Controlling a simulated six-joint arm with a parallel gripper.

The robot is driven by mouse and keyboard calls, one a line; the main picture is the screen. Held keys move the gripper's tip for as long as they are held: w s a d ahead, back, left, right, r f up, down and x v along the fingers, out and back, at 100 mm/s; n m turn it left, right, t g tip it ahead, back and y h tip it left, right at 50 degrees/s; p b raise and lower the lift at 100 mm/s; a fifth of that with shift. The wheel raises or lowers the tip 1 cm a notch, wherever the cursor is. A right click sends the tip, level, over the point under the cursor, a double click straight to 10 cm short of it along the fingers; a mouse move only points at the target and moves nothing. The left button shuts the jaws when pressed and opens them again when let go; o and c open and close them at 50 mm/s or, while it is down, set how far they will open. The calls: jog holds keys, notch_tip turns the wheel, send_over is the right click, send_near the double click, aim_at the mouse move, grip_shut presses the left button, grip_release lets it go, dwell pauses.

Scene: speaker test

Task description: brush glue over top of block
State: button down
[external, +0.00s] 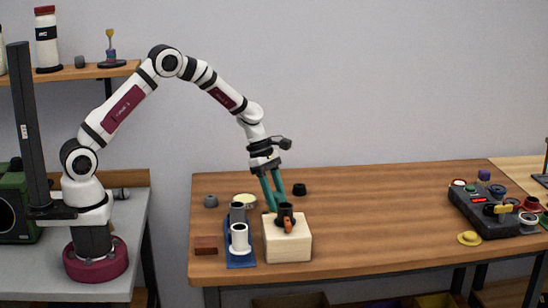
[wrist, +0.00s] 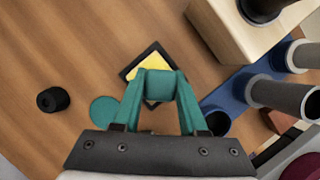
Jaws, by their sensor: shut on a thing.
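The pale wooden block (external: 287,243) stands near the table's front edge. A black round piece (external: 285,213) with an orange part (external: 288,226) is at its top. The block's edge also shows at the upper right of the wrist view (wrist: 222,30). My gripper (external: 270,208) points down just behind and left of the block, its tips partly hidden. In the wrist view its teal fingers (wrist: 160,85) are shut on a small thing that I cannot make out. A yellow square with a black border (wrist: 148,66) shows just beyond the tips; I cannot tell whether it is held.
A blue rack (external: 240,259) with a white cylinder (external: 240,238) and a grey cylinder (external: 237,212) stands left of the block. A cream-topped round container (external: 245,200) is behind it. A reddish block (external: 206,245) lies left.

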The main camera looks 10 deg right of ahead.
jog(key=shift+a, duration=1.25)
jog(key=shift+d, duration=3.35)
notch_tip(320, 180, up, 8)
